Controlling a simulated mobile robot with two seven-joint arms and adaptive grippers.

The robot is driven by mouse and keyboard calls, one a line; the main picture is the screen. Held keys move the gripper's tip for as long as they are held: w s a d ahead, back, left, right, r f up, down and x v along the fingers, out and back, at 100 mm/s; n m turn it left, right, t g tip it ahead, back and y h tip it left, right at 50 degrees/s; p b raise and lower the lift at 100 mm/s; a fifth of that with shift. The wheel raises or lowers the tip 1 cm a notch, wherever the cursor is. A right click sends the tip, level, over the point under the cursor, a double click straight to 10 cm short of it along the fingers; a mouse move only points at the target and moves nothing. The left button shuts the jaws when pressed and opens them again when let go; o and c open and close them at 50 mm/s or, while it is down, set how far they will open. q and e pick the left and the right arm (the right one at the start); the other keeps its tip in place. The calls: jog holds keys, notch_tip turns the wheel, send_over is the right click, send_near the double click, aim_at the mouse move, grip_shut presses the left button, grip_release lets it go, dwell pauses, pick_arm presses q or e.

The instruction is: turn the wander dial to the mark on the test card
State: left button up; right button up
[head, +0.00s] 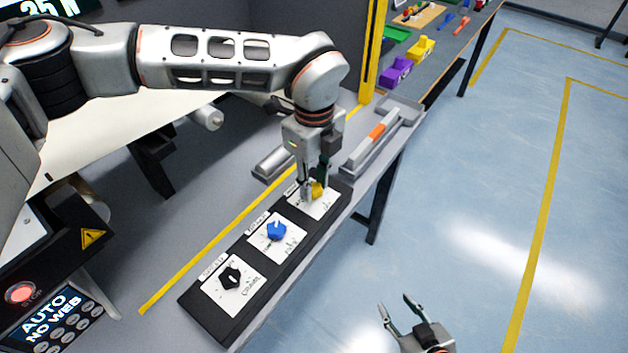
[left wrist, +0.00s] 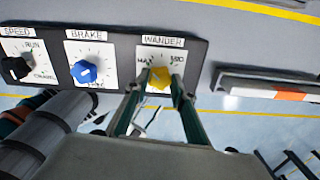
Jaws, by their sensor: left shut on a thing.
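The wander dial is a yellow knob (left wrist: 160,77) on a white scale plate labelled WANDER (left wrist: 178,55). It is the dial farthest from me on the black panel (head: 318,232). My left gripper (left wrist: 157,84) reaches down over it, with one finger on each side, shut on the yellow knob. In the head view my left gripper (head: 314,188) partly hides the knob (head: 317,190) and its plate. I cannot read the knob's pointer. I cannot make out a test card. My right gripper (head: 401,309) is open and empty at the bottom, over the floor.
The blue brake dial (head: 277,231) and black speed dial (head: 231,277) sit nearer on the same panel. A grey tray (head: 362,164) with an orange-banded bar (head: 377,132) stands just beyond. Purple (head: 397,70) and yellow (head: 421,47) blocks are farther back.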

aim_at(315, 187)
pick_arm(q)
jog(key=shift+r+n, duration=0.1)
jog(key=shift+n, duration=1)
jog(key=o, duration=1.1)
notch_tip(315, 187, up, 12)
jog(key=shift+f, duration=0.1)
